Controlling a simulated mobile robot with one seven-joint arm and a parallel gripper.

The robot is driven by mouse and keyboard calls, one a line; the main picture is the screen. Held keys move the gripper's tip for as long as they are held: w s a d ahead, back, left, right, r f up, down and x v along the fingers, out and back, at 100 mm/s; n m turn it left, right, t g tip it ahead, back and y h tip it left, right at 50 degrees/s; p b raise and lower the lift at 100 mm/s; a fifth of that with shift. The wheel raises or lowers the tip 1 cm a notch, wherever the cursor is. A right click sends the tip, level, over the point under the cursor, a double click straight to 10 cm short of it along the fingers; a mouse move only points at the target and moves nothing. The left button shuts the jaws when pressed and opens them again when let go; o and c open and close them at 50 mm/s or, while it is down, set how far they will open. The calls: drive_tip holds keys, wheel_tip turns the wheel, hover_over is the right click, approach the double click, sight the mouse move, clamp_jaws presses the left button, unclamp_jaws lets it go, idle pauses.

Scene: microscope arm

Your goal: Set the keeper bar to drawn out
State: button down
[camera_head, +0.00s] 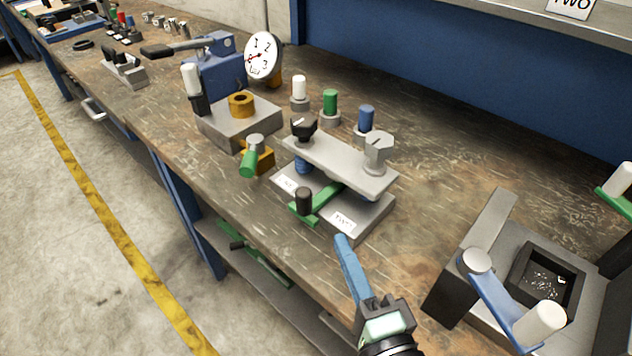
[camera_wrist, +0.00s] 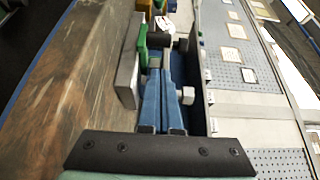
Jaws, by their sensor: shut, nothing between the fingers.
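The keeper bar (camera_head: 328,196) looks to be the flat green bar with an upright black knob (camera_head: 304,201) at its near end. It lies between the grey base (camera_head: 375,217) and the raised grey plate (camera_head: 335,163) of a fixture, and its knob end sticks out at the front left. My gripper (camera_head: 342,240) has long blue fingers, shut and empty, with the tips just in front of the fixture's near edge, right of the knob. In the wrist view, the shut fingers (camera_wrist: 160,72) point toward the green bar (camera_wrist: 142,45); the exact gap is unclear.
A dial gauge (camera_head: 262,56) on a blue body stands behind left. White, green and blue pegs (camera_head: 330,103) stand behind the fixture. A grey block with a blue lever (camera_head: 500,303) is at the right. The bench's front edge runs close by.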

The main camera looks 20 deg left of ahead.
drive_tip(key=shift+s+d, duration=0.1)
drive_tip(key=shift+s, duration=0.05)
drive_tip(key=x, duration=1)
drive_tip(key=shift+p, duration=0.3)
